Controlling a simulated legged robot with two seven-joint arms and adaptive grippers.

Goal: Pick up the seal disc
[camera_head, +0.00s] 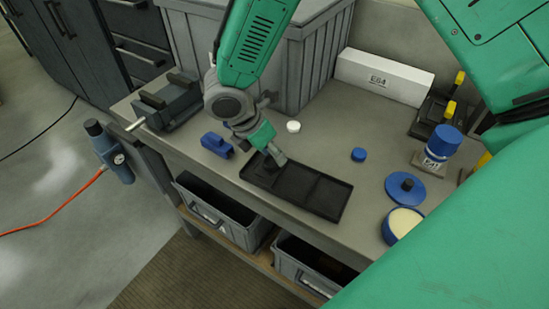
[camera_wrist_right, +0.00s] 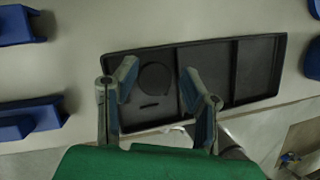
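The seal disc appears to be a thin round black disc (camera_wrist_right: 155,78) lying flat in the left compartment of a black tray (camera_wrist_right: 228,105). In the head view the tray (camera_head: 327,197) lies near the bench's front edge, and my right gripper (camera_head: 274,158) is over its left end, hiding that compartment's contents. In the right wrist view my right gripper (camera_wrist_right: 160,72) is open, with one fingertip on either side of the disc and nothing held. A gap to the disc cannot be judged. My left gripper is not in view.
A blue block (camera_head: 217,145), a white puck (camera_head: 293,127) and a blue cap (camera_head: 358,155) lie around the tray. A vise (camera_head: 170,103) is at left, a grey crate (camera_head: 305,65) behind. A blue knobbed disc (camera_head: 406,188) and blue-lidded jar (camera_head: 443,142) stand right.

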